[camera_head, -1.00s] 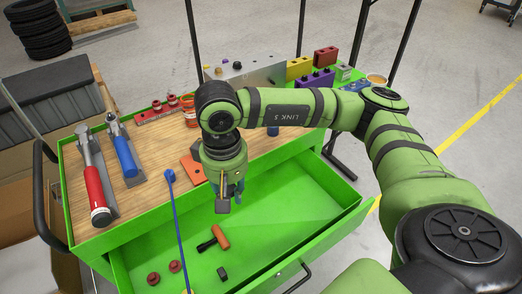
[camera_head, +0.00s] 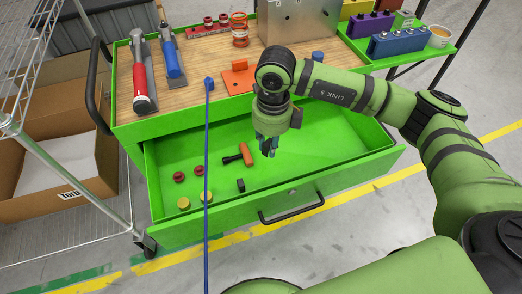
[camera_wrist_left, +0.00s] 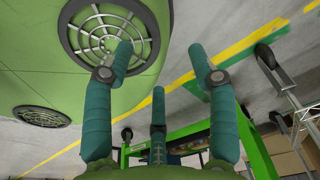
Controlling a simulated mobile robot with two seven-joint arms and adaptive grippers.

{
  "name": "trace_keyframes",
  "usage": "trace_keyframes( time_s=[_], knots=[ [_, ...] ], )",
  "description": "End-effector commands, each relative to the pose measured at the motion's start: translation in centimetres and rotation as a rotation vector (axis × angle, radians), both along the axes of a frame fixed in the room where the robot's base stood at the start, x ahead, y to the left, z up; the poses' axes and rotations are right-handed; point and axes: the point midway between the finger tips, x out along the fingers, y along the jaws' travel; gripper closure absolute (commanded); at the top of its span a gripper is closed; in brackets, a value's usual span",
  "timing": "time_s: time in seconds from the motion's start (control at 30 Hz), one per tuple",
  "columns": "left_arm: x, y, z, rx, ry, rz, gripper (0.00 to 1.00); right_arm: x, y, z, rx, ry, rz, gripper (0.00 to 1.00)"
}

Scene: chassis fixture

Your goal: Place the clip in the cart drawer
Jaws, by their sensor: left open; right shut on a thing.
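The green cart drawer (camera_head: 330,150) is pulled open below the wooden cart top. My right gripper (camera_head: 268,143) points down over the drawer's middle. It is shut on a small dark piece, taken as the clip, which its fingers mostly hide in the head view. Inside the drawer, an orange-handled tool (camera_head: 244,153), a small black block (camera_head: 240,185), red knobs (camera_head: 179,176) and yellow round pieces (camera_head: 184,203) lie left of and below the gripper. My left gripper (camera_wrist_left: 160,62) shows in the left wrist view, its fingers spread and nothing between them.
On the cart top lie a red-handled tool (camera_head: 143,85), a blue-handled tool (camera_head: 171,55) and an orange plate (camera_head: 238,79). A thin blue rod (camera_head: 207,180) crosses the drawer's left part in view. A wire rack (camera_head: 60,170) stands left. The drawer's right side is bare.

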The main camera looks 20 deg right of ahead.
Motion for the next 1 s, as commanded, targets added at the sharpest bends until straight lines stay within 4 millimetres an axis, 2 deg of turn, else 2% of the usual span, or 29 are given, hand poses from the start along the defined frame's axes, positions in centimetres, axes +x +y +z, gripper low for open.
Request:
trace_keyframes(
  time_s=[0.03, 0.4, 0.6, 0.8, 0.9, 1.0],
  knots=[
    [-0.1, 0.1, -0.6, 0.000, 0.001, 0.000, 0.42, 0.2, 0.2, -1.0, 0.002, 0.005, -0.130, 0.92],
    [-0.1, 0.0, -2.5, -0.001, -0.006, -0.001, 0.42, 1.8, 1.1, -6.3, -0.006, 0.028, -1.191, 0.92],
    [0.2, 0.0, -3.4, -0.002, -0.013, -0.002, 0.42, 2.3, 1.5, -8.9, -0.013, 0.033, -1.704, 0.92],
    [0.9, 0.0, -3.7, -0.002, -0.024, -0.003, 0.42, 2.6, 1.7, -10.3, -0.019, 0.031, -2.014, 0.92],
    [1.4, 0.0, -3.7, -0.003, -0.032, -0.003, 0.42, 2.6, 1.7, -10.9, -0.021, 0.030, -2.081, 0.92],
    [1.8, 0.0, -3.7, -0.002, -0.038, -0.003, 0.42, 2.6, 1.8, -12.3, -0.024, 0.032, -2.104, 0.92]
  ],
)
